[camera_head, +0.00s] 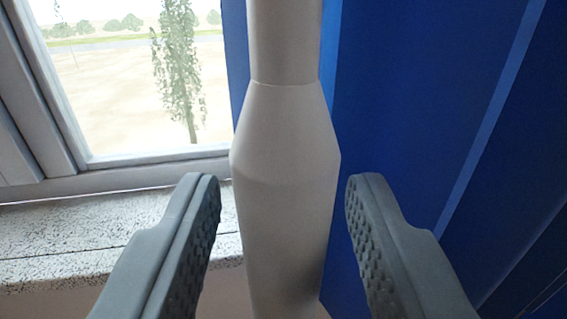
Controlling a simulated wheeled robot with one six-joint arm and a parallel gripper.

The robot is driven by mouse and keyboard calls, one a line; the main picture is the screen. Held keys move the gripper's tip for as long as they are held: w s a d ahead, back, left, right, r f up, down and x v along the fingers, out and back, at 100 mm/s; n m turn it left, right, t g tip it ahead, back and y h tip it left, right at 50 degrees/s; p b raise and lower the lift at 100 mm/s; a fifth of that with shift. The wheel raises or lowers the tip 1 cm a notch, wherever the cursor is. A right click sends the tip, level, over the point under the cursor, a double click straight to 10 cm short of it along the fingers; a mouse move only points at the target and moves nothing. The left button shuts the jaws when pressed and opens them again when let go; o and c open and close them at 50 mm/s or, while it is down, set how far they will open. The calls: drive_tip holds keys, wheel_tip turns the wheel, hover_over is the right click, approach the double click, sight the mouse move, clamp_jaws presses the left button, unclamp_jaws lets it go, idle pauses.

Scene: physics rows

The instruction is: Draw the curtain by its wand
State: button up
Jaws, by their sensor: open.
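The curtain's wand (285,190) is a pale grey rod with a thicker, tapered lower grip. It runs upright through the middle of the view. My gripper (281,190) is open, with one dark grey finger on each side of the wand's thick part. A gap shows between each fingertip and the wand, so neither appears to touch it. The blue curtain (420,130) hangs in folds behind and to the right of the wand, with a narrow strip showing to its left. The wand's lower end runs out of the frame.
A window (130,80) with a pale frame fills the upper left, showing trees outside. Below it is a speckled stone sill (90,235), behind the left finger. The curtain fills the right side.

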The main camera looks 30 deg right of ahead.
drive_tip(key=shift+w+d, duration=0.1)
drive_tip(key=shift+w, duration=0.1)
clamp_jaws()
